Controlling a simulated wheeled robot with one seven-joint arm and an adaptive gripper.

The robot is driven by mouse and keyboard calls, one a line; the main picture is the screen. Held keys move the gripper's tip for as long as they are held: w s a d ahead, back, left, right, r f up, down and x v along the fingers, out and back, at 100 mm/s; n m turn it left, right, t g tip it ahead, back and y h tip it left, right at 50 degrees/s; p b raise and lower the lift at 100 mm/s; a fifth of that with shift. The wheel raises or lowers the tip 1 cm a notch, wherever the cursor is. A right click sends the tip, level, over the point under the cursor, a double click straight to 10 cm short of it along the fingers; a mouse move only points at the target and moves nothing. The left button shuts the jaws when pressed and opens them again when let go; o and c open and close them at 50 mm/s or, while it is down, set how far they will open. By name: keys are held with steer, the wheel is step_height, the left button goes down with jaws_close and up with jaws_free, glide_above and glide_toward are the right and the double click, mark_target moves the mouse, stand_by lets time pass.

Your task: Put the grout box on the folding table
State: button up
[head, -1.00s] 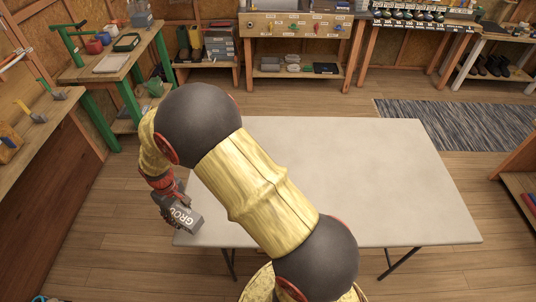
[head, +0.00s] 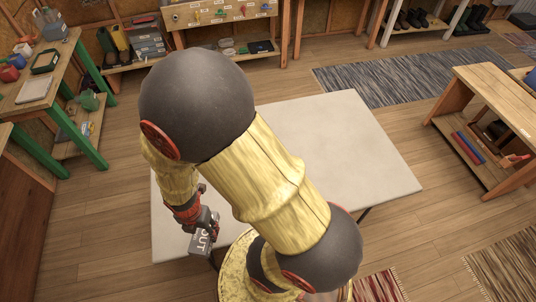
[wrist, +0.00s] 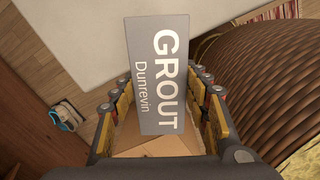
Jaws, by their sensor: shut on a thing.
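The grout box (head: 203,241) is a small grey box with white lettering. My gripper (head: 203,216) is shut on it near the front left part of the folding table. In the wrist view the grout box (wrist: 154,75) is between the two fingers of my gripper (wrist: 160,115), its "GROUT Dunrevin" face toward the camera. The folding table (head: 340,140) has a bare pale top and dark legs. My arm covers much of its left and middle. In the wrist view the table top (wrist: 85,30) is behind the box at upper left. I cannot tell the height of the box above it.
The right part of the table top is clear. A wooden bench (head: 500,95) stands at right and a green-legged workbench (head: 35,90) at left. A grey striped rug (head: 385,75) lies behind the table. A red rug (head: 380,287) lies in front.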

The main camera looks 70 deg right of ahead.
steer(key=shift+s+r, duration=0.1)
steer(key=shift+s, duration=0.1)
steer(key=w+d+f+b, duration=0.1)
steer(key=w+d+f, duration=0.1)
steer(key=w+f, duration=0.1)
steer(key=w+d+f+b, duration=0.1)
steer(key=w+d+f, duration=0.2)
steer(key=w, duration=0.1)
steer(key=w+d+f+b, duration=0.1)
steer(key=w+d+f, duration=0.1)
steer(key=w+f, duration=0.1)
steer(key=shift+w+d+f, duration=0.2)
steer(key=shift+w+f, duration=0.1)
steer(key=shift+w, duration=0.45)
steer(key=shift+w+d+f, duration=0.15)
steer(key=shift+f, duration=0.1)
steer(key=shift+f+b, duration=0.4)
steer(key=shift+f, duration=1.05)
steer(key=shift+f, duration=0.15)
steer(key=o, duration=1.6)
